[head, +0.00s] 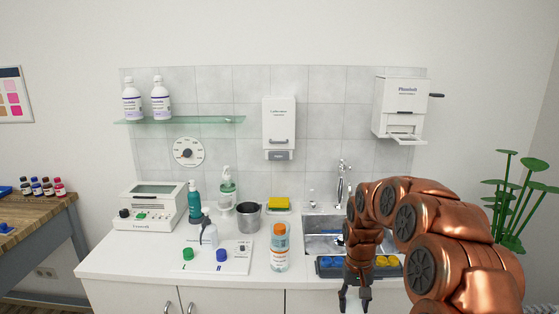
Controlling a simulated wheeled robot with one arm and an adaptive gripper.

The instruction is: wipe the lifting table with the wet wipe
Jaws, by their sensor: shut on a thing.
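My gripper (355,299) points down at the bottom edge of the head view, in front of the counter and the dark tray. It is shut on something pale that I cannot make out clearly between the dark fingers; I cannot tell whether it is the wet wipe. My copper arm covers the right part of the sink. No thing in view can be named with certainty as the lifting table. A wooden-topped table (32,220) with a grey frame stands at the left edge, only partly in view.
The white counter (130,258) holds a white device (152,206), bottles, a metal beaker (249,218), an orange-capped container (280,250) and a dark tray (328,267) before the sink (320,226). Wall dispensers (279,128) (402,105) hang above. A plant (515,200) stands right.

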